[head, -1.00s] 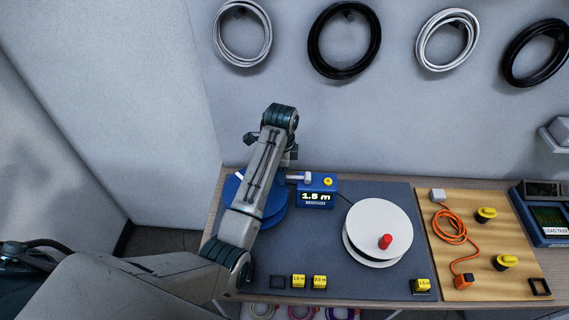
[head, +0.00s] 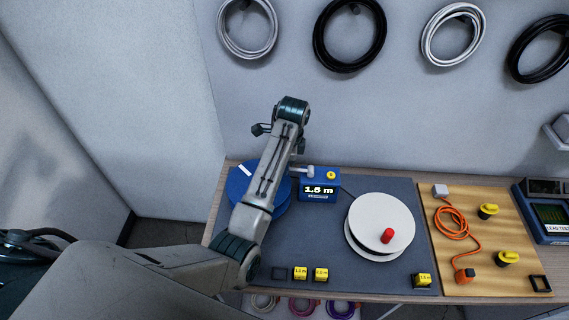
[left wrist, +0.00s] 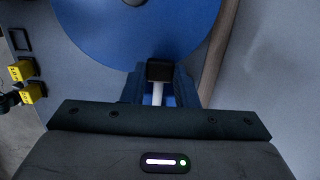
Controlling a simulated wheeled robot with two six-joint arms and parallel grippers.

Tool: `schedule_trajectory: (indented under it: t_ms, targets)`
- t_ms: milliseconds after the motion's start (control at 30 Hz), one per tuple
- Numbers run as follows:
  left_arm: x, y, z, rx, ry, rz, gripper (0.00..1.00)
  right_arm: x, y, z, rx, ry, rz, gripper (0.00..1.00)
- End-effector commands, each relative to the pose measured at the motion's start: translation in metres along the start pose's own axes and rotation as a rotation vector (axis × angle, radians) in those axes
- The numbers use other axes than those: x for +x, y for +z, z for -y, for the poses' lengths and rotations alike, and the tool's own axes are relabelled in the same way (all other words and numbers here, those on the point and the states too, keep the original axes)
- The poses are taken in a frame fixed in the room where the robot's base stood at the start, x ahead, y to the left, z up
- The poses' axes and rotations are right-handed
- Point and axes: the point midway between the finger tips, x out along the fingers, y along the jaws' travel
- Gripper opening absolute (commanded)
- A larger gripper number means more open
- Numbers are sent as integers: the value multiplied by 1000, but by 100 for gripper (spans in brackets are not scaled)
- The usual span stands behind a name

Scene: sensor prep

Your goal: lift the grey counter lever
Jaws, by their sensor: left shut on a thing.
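The counter (head: 319,188) is a small blue box with a lit display reading 1.5 m and a yellow button on top. Its grey lever (head: 304,171) sticks out to the left at the top and shows only in part beside my arm. In the left wrist view a pale rod with a black end, which looks like the lever (left wrist: 157,95), lies between the fingers of my left gripper (left wrist: 158,84). The gripper is shut on it. In the head view my own arm hides the fingertips. My right gripper is in neither view.
A blue disc (head: 240,188) lies left of the counter, partly behind my arm. A white reel (head: 372,218) with a red knob stands right of it. Yellow-labelled blocks (head: 300,273) sit along the front. An orange cable (head: 451,224) lies on the wooden board.

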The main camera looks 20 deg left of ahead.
Motion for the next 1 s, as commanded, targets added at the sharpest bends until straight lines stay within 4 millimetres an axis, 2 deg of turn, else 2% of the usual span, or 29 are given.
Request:
schedule_trajectory:
  t_ms: [500, 967, 1000]
  targets:
    - [-23, -16, -1, 2, 1, 359, 0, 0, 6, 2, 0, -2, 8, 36]
    - [-26, -17, -1, 3, 1, 407, 0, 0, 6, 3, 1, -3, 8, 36]
    - [-26, -17, -1, 3, 1, 407, 32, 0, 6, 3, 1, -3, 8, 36]
